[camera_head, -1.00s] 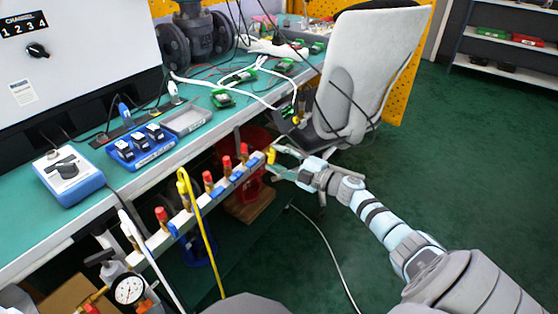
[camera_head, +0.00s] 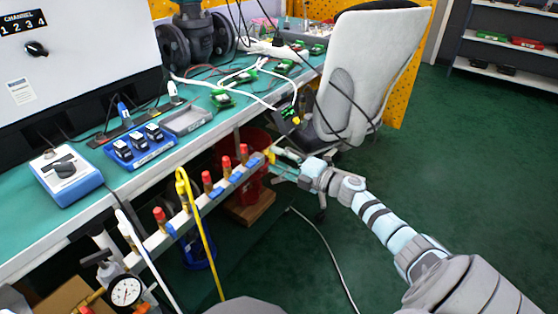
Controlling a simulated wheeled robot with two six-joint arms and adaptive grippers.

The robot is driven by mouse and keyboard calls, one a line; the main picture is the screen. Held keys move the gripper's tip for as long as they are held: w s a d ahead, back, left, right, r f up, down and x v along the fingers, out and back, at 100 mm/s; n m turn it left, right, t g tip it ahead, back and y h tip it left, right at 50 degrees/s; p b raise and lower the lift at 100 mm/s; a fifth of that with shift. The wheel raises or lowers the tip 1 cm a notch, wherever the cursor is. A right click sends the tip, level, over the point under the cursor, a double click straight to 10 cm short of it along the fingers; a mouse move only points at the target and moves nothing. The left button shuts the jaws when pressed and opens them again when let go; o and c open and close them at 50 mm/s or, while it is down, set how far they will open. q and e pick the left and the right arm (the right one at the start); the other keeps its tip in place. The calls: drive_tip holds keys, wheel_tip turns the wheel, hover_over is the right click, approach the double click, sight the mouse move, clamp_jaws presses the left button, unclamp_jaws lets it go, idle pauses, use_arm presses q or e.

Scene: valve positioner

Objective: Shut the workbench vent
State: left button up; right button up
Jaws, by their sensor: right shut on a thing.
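A pale manifold bar (camera_head: 192,209) runs along the front of the workbench, with several red-capped fittings and blue parts on it. At its far right end is a small yellow handle (camera_head: 270,156), which I take to be the vent's. My right gripper (camera_head: 277,162) is at that end, its fingers shut around the yellow handle. The fingers partly hide the handle, so its exact angle is hard to tell. My left gripper is not in view.
A grey chair (camera_head: 370,75) stands just behind my right gripper. A red bucket (camera_head: 252,190) is under the bench. The green floor at right is clear.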

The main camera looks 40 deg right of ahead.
drive_tip(key=o, duration=1.2)
drive_tip(key=shift+c, duration=0.2)
drive_tip(key=v, duration=1.2)
drive_tip(key=shift+d+f, duration=0.1)
